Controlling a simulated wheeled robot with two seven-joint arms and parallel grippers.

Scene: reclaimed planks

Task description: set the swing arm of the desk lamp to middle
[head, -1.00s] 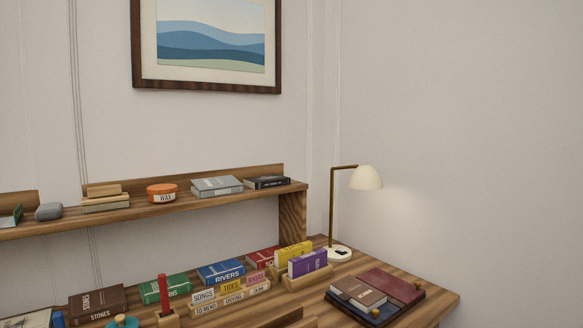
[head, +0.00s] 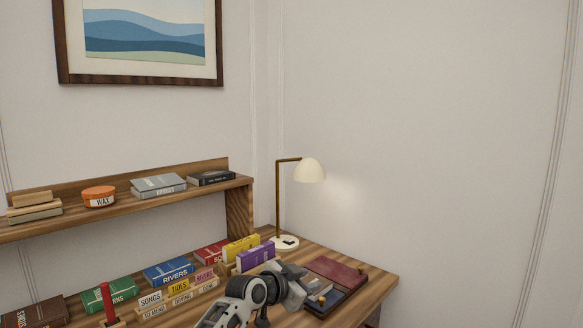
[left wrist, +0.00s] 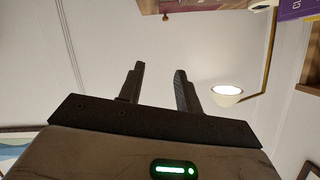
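The desk lamp (head: 278,205) stands at the back of the desk in the head view. Its brass post is upright, and its short top arm points right to a cream shade (head: 310,170). The lamp shade also shows in the left wrist view (left wrist: 227,97), upside down and to the right of the fingers. My left gripper (left wrist: 157,82) is open and empty, with its two dark fingers apart. In the head view my left gripper (head: 294,290) is over the desk, in front of and below the lamp, not touching it. My right gripper is not in view.
Yellow and purple books (head: 254,257) stand left of the lamp base. Several more books line the desk, and a raised wooden shelf (head: 150,209) runs along the back. The space right of the shade is clear up to the wall.

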